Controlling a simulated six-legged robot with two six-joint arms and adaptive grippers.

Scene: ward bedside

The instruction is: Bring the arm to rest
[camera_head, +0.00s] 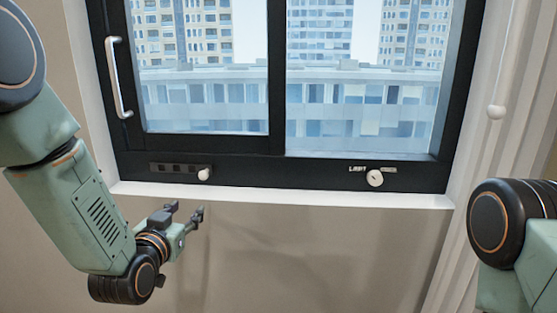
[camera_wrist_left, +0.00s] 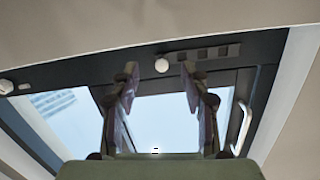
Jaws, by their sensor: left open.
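My left arm comes in from the left in the head view, bent at the elbow. Its left gripper (camera_head: 184,215) is in front of the beige wall, just below the window sill, at the left part of the window. In the left wrist view, the two fingers of the left gripper (camera_wrist_left: 160,105) are spread apart with nothing between them. The window frame shows beyond them. On the right of the head view only a part of my right arm shows; the right gripper is out of the picture.
A dark-framed window (camera_head: 280,172) has a white handle (camera_head: 117,78) at left and knobs (camera_head: 204,175) and (camera_head: 375,178) on its lower rail. A white sill (camera_head: 300,195) runs below.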

